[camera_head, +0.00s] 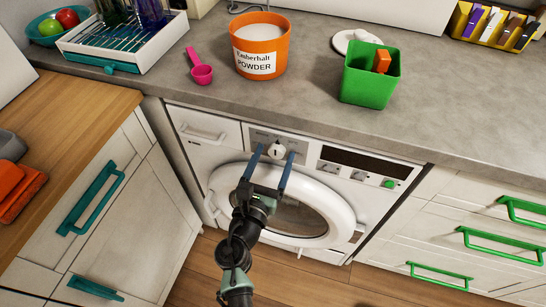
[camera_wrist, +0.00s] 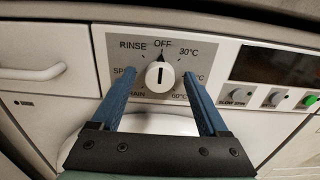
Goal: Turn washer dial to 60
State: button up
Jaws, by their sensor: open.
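The washer dial (camera_head: 276,150) is a white round knob on a grey panel at the upper front of the white washer (camera_head: 232,165). In the wrist view the dial (camera_wrist: 160,76) has a dark upright line, and a black pointer above it points up at OFF. The 60°C label (camera_wrist: 180,97) is at the lower right of the dial. RINSE and 30°C are readable; the finger partly covers the label at the right. My gripper (camera_wrist: 157,74) is open, with one blue finger on each side of the dial, and empty. I cannot tell whether the fingers touch the panel.
Right of the dial are a dark display (camera_wrist: 269,64) and several buttons. The round washer door (camera_head: 335,205) is below, behind my arm. The worktop (camera_head: 310,75) overhangs above, with an orange powder tub (camera_head: 262,62) and a green bin (camera_head: 362,88). A wooden counter (camera_head: 75,110) stands at left.

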grip_shut()
jog(key=shift+m, duration=0.3)
